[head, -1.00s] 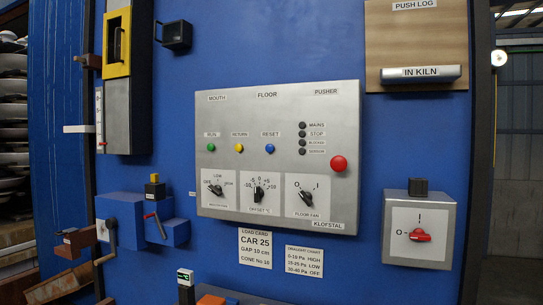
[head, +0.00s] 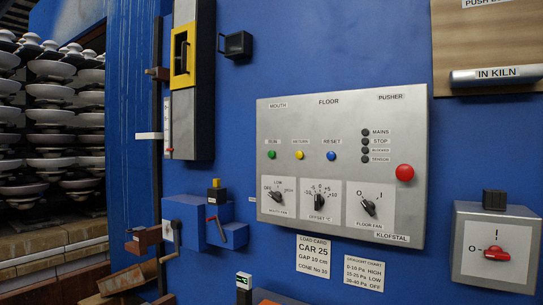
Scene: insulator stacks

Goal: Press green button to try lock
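The green button (head: 271,155) is a small round button under the RUN label, at the left of the grey control panel (head: 340,112) on the blue wall. A yellow button (head: 299,156) under RETURN and a blue button (head: 332,156) under RESET sit to its right. A larger red button (head: 404,173) is at the panel's right side. The indicators beside MAINS, STOP and the labels below look dark. Neither of my grippers shows in the head view, and nothing covers the green button.
A grey switch box (head: 496,247) with a red knob stands at the lower right. A blue box with a lever (head: 205,222) and a tall dark unit with a yellow frame (head: 181,50) stick out at the left. Racks of stacked insulators (head: 62,120) stand at the far left.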

